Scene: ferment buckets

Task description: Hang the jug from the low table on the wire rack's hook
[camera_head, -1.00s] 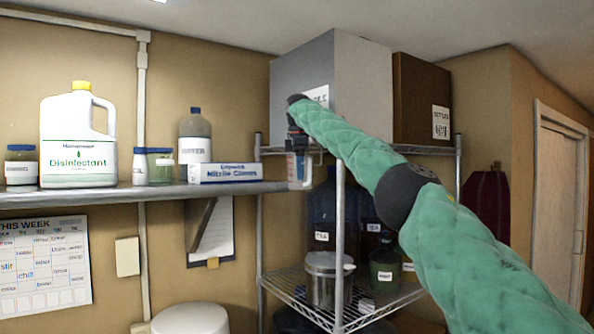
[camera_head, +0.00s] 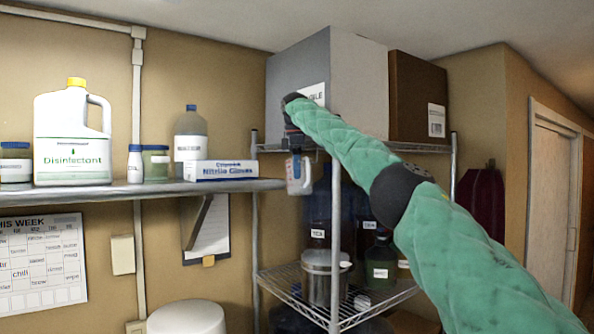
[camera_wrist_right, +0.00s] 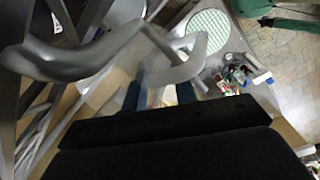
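The small translucent jug (camera_head: 301,178) with blue and red markings hangs slightly tilted, just below my right gripper (camera_head: 295,148), at the wire rack's (camera_head: 335,230) left front side under the top shelf. In the right wrist view my right gripper (camera_wrist_right: 158,95) has its two blue fingertips apart, with a blurred pale curved piece, seemingly the jug's handle (camera_wrist_right: 185,70), by and beyond them. A grey bent bar crosses above the fingers there. I cannot make out the hook, or whether the handle rests on it. My left gripper is not in view.
A grey-white box (camera_head: 355,85) and a brown box (camera_head: 418,100) stand on the rack's top shelf. A metal pot (camera_head: 320,278) and dark bottles stand lower. A wall shelf (camera_head: 130,192) at left holds a disinfectant jug (camera_head: 72,135) and a glove box (camera_head: 222,171).

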